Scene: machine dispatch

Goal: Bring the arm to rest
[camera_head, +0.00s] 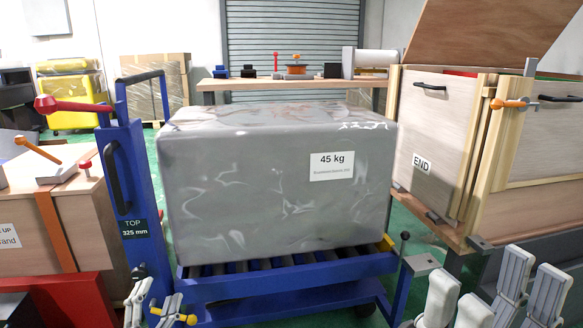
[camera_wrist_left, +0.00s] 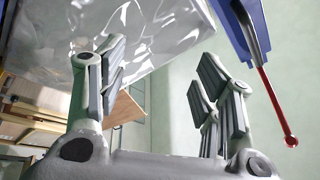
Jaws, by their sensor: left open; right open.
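My left gripper (camera_head: 153,307) is at the bottom left of the head view, in front of the blue cart (camera_head: 290,294). Its fingers are apart and empty in the left wrist view (camera_wrist_left: 160,92). My right gripper (camera_head: 492,297) is at the bottom right, with its fingers spread and nothing between them. A large grey wrapped block (camera_head: 275,190) labelled 45 kg sits on the cart's rollers. The block also shows at the top of the left wrist view (camera_wrist_left: 140,35). Neither gripper visibly touches it. Most of both arms is out of view.
A blue post (camera_head: 143,195) with a red-tipped lever (camera_head: 75,105) stands left of the block. A wooden crate marked END (camera_head: 432,150) stands at the right. A strapped wooden box (camera_head: 90,205) stands at the left. A workbench (camera_head: 290,83) is behind. Green floor shows between them.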

